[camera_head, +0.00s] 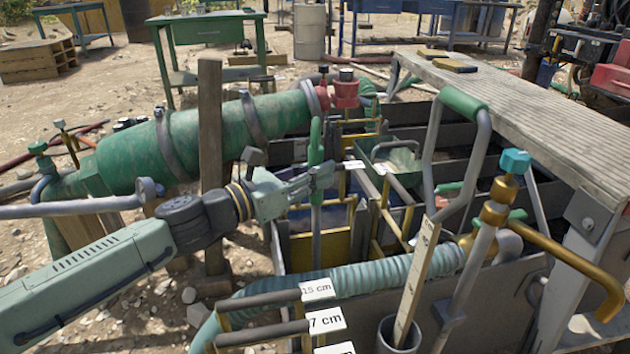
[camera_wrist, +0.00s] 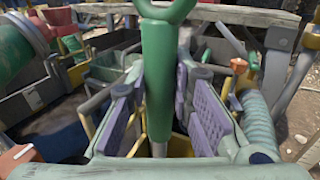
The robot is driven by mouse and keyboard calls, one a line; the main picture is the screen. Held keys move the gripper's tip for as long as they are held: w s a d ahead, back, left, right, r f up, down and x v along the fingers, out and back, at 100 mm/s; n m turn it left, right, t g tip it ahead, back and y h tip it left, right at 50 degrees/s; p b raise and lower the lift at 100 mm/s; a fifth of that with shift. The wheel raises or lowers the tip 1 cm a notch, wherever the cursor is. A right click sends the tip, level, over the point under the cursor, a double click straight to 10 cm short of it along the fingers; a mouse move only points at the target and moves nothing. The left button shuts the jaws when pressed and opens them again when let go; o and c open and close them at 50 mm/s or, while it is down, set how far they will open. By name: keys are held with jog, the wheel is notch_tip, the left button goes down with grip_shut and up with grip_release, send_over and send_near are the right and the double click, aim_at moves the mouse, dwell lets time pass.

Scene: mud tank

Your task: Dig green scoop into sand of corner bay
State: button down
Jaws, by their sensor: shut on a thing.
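The green scoop (camera_head: 316,142) stands upright, its green loop-topped handle above a grey shaft that goes down into the tank. My gripper (camera_head: 319,176) is shut around the handle from the left. In the wrist view the handle (camera_wrist: 157,85) lies between the purple pads of my gripper (camera_wrist: 158,110). The scoop's lower end is hidden inside the tank. The tank (camera_head: 450,310) is split into bays by dark walls and yellow frames. I cannot tell which bay is the corner bay, and no sand shows clearly below the shaft.
A wooden post (camera_head: 210,150) and a large green cylinder (camera_head: 200,145) stand left of the tank. A ribbed hose (camera_head: 400,275) crosses its front. A grey frame with a green grip (camera_head: 464,103), a brass-topped pipe (camera_head: 495,200) and a plank bench (camera_head: 540,115) crowd the right.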

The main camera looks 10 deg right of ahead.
notch_tip(320, 180, up, 36)
jog(key=p, duration=2.1)
jog(key=shift+w+f, duration=0.15)
jog(key=shift+w, duration=0.05)
